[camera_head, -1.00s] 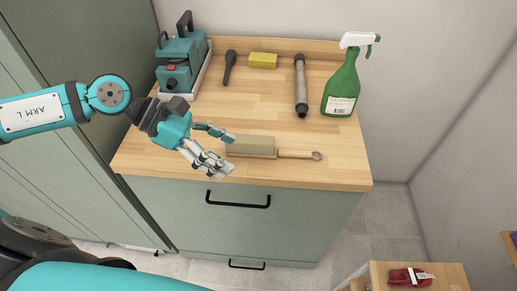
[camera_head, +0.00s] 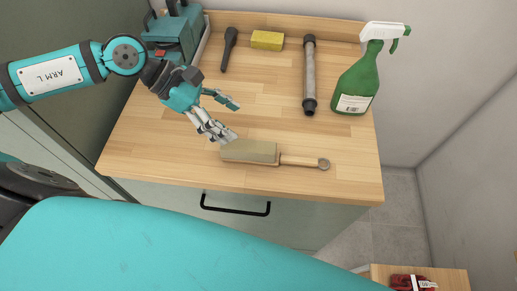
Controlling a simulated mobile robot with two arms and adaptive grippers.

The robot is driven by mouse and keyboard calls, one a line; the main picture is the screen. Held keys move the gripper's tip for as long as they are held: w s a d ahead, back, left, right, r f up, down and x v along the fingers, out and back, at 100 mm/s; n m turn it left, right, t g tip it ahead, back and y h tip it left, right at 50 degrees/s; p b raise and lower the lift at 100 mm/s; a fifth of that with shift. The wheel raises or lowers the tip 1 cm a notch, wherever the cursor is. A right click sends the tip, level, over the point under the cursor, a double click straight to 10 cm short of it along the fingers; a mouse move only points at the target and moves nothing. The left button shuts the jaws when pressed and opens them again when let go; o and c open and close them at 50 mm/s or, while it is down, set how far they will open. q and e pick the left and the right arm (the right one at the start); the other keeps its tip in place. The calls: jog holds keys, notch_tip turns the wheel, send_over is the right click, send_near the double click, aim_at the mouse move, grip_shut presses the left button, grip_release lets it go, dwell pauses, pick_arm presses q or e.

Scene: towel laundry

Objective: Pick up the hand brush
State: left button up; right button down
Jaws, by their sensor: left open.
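The hand brush (camera_head: 250,151) lies on the wooden worktop near its front edge. It has a wide tan block at the left and a thin wooden handle (camera_head: 300,161) pointing right, with a round end. My left gripper (camera_head: 232,121) is open and empty. It is just above and left of the brush block in the picture, with its lower fingertip close to the block's left end. I cannot tell whether they touch. My right gripper does not show.
On the worktop (camera_head: 160,131) stand a teal machine (camera_head: 172,36), a black tool (camera_head: 229,48), a yellow sponge (camera_head: 267,40), a grey tube (camera_head: 309,76) and a green spray bottle (camera_head: 358,80). A black drawer handle (camera_head: 235,209) is below the front edge. The worktop around the brush handle is clear.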

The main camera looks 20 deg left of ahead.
aim_at(263, 147)
pick_arm(q)
jog(key=p+x, duration=0.1)
jog(key=x, duration=0.4)
jog(key=shift+d+p, duration=0.3)
jog(key=shift+p, duration=0.1)
jog(key=p+x, duration=0.1)
jog(key=x, duration=0.2)
jog(key=shift+w+d+f, duration=0.1)
jog(key=shift+w+f, duration=0.05)
jog(key=shift+f, duration=0.15)
jog(key=shift+d+f, duration=0.3)
jog(key=p+x, duration=0.2)
jog(key=x, duration=0.2)
jog(key=shift+f+p, duration=0.3)
jog(key=shift+d+f, duration=0.1)
jog(key=shift+f, duration=0.1)
jog(key=c, duration=1.3)
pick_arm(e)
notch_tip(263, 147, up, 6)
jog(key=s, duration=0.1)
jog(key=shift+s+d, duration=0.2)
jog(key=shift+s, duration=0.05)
